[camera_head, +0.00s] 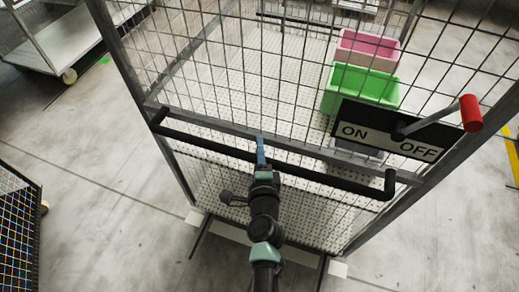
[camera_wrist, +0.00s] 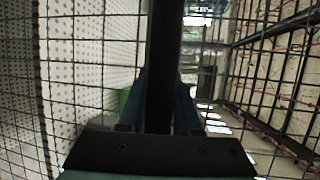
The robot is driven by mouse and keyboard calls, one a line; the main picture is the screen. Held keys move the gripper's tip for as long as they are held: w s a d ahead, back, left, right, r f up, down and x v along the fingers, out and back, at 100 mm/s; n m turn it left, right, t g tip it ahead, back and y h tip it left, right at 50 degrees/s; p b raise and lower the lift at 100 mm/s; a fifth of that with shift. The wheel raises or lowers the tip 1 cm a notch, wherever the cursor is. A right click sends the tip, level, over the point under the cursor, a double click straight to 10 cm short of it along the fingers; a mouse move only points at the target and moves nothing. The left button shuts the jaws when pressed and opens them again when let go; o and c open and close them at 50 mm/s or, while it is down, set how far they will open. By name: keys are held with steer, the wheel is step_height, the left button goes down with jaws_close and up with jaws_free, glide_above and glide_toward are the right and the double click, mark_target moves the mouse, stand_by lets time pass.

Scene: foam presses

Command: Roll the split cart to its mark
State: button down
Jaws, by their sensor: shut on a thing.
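The mesh-sided cart (camera_head: 157,106) stands right in front of me in the head view, with a black push bar (camera_head: 340,183) across its near side. My gripper (camera_head: 261,152) is shut on this bar, left of its middle. In the wrist view the dark bar (camera_wrist: 165,50) runs upright between the blue fingers of my gripper (camera_wrist: 165,105). White marks (camera_head: 338,269) lie on the floor by the cart's near lower edge; the cart and my arm hide part of that floor.
The cart holds a green bin (camera_head: 362,84) and a pink bin (camera_head: 367,46). An ON/OFF plate (camera_head: 356,131) has a lever with a red knob (camera_head: 470,113), leaning toward OFF. A flat cart (camera_head: 75,40) stands at upper left, a dark mesh cage (camera_head: 18,225) at lower left. Bare floor lies between.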

stand_by(0.4)
steer(key=shift+s+a+f+p, duration=0.1)
steer(key=shift+s+a+p, duration=0.05)
steer(key=shift+s, duration=0.2)
steer(key=shift+s+a+f+p, duration=0.1)
steer(key=shift+s+p, duration=0.05)
steer(key=shift+s, duration=0.2)
steer(key=shift+s+a+r, duration=0.1)
steer(key=shift+s+r, duration=0.1)
steer(key=shift+s, duration=0.1)
steer(key=c, duration=0.9)
jaws_free()
steer(key=shift+c, duration=0.2)
steer(key=o, duration=0.3)
steer(key=shift+w+f, duration=0.1)
steer(key=shift+w, duration=0.15)
steer(key=shift+o, duration=0.2)
steer(key=shift+s, duration=0.1)
